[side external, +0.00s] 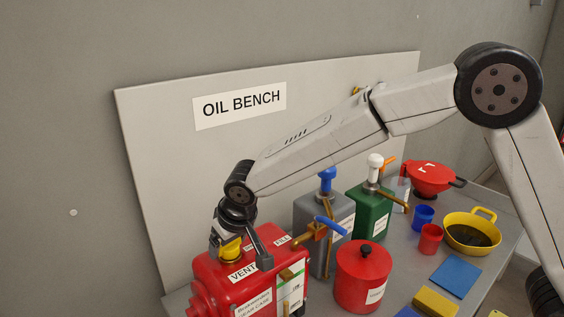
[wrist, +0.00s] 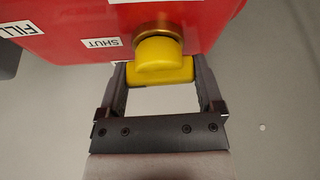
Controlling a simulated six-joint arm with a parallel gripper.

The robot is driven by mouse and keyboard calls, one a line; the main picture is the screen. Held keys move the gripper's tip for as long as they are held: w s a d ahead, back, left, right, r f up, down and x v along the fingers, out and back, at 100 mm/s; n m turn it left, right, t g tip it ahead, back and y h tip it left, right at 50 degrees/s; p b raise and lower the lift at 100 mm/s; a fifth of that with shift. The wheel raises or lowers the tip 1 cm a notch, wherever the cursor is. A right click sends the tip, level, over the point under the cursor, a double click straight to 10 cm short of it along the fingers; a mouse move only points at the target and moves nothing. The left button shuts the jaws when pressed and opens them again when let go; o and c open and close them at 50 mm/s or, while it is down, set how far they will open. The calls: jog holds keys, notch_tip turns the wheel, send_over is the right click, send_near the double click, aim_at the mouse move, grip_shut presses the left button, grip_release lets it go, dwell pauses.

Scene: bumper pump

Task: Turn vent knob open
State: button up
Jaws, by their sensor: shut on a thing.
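The yellow vent knob (wrist: 160,62) sits on a brass collar on top of the red gear case. In the side external view the knob (side external: 231,248) shows partly below my wrist, and the red case (side external: 208,272) carries a "VENT" label in front of it. My gripper (wrist: 160,75) is shut on the knob, with one finger on each side of its yellow bar. In the side external view my gripper (side external: 232,240) points down over the case. A "SHUT" label (wrist: 100,43) lies beside the knob in the wrist view.
A blue-handled brass tap (side external: 330,225) is close to the right of my gripper. A grey container (side external: 318,245), a green container (side external: 370,213) and a red lidded pot (side external: 362,278) stand to the right. The back panel (side external: 165,150) rises behind.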

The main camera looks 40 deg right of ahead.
jog(key=shift+n+g+y, duration=0.4)
jog(key=shift+n+y, duration=0.4)
jog(key=shift+n, duration=1.3)
jog(key=shift+n+g+y, duration=0.5)
jog(key=shift+n+y, duration=0.1)
jog(key=shift+n, duration=1.5)
jog(key=o, duration=1)
jog(key=shift+r, duration=0.1)
jog(key=v, duration=0.7)
jog(key=shift+d+r, duration=0.2)
jog(key=shift+r, duration=0.05)
jog(key=shift+s+d, duration=0.1)
